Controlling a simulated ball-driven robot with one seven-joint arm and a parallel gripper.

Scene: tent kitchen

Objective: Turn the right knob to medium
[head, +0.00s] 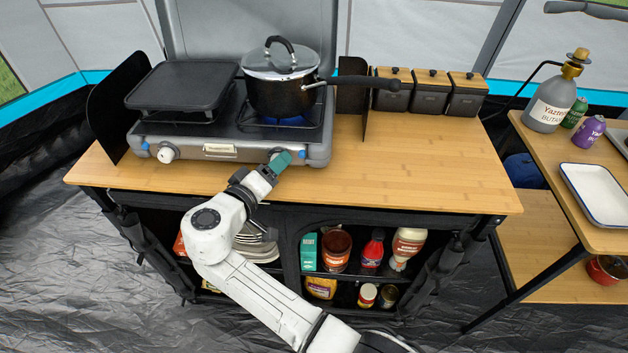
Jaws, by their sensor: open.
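The camping stove (226,136) stands on the left of the wooden counter. Its left knob (166,153) is white and in plain view at the front. The right knob at the stove's front right is mostly hidden behind my gripper, so its setting cannot be read. My gripper (279,158), with teal fingers, is open and right at that knob; I cannot tell whether it touches it. Blue flame (290,121) shows under the black pot (281,92) on the right burner.
A griddle (182,84) covers the left burner. The pot's handle (362,83) sticks out to the right. Black windscreen panels (112,105) flank the stove. Lidded canisters (429,90) stand at the back. The counter's right part (440,160) is clear.

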